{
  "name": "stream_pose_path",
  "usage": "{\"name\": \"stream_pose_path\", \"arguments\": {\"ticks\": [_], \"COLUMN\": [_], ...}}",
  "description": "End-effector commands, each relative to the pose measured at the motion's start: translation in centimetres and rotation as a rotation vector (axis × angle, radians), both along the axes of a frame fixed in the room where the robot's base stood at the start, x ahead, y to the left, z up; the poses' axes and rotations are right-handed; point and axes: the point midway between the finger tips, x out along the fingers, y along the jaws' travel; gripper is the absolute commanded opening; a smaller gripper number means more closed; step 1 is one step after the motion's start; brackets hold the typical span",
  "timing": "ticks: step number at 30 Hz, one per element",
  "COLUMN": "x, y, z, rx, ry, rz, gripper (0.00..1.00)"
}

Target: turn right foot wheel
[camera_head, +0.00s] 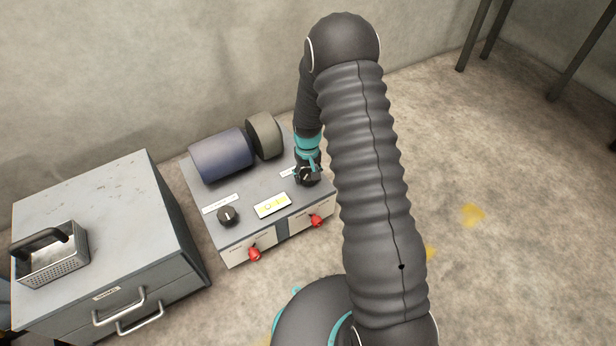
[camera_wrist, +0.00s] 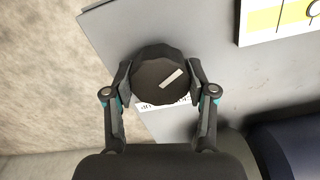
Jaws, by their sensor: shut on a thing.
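The right foot wheel is a dark round knob (camera_wrist: 158,88) with a pale pointer line, on the top of the grey machine box. It also shows at the box's right side in the head view (camera_head: 309,178), partly covered by my gripper. My gripper (camera_head: 307,166) reaches down over it. In the wrist view my gripper's two fingers (camera_wrist: 160,74) press on opposite sides of the knob. The pointer line is tilted, its right end higher in the wrist view. A printed label by the knob is partly hidden.
A similar left knob (camera_head: 228,215) and a yellow-white display plate (camera_head: 272,205) share the box top. A blue roller (camera_head: 221,155) and a grey roller (camera_head: 264,135) stand behind. Red knobs (camera_head: 254,254) project in front.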

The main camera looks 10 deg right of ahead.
Motion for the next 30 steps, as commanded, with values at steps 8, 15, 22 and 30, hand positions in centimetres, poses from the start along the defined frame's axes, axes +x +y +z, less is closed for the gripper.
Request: {"name": "stream_pose_path", "arguments": {"ticks": [8,15,22,30], "x": [0.08,0.08,0.08,0.09], "y": [-0.04,-0.03,-0.01,0.01], "z": [-0.07,-0.06,-0.02,0.03], "rx": [0.0,0.0,0.0,0.001], "ry": [-0.003,-0.003,-0.003,-0.003], "rz": [-0.261,-0.465,-0.607,-0.694], "gripper": [0.21,0.21,0.21,0.21]}}
